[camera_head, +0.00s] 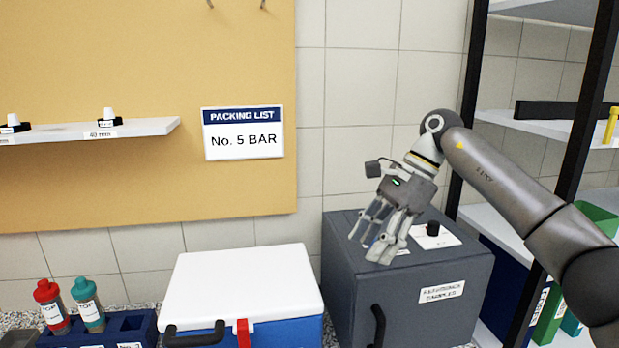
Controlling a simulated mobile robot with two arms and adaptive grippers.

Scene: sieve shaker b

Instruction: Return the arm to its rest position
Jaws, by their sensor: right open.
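My right arm (500,184) comes in from the right edge and reaches toward the middle of the view. Its right gripper (370,248) is open and empty. It points down and to the left, in front of or above the grey box (405,295) labelled as reference samples; the exact gap cannot be told. My left gripper is not in view.
A blue cooler with a white lid (245,285) stands left of the grey box. Red (50,300) and teal (88,300) bottles stand in a dark blue rack (130,325). Black-framed shelving (575,130) is at right. A packing list (243,133) hangs on the board.

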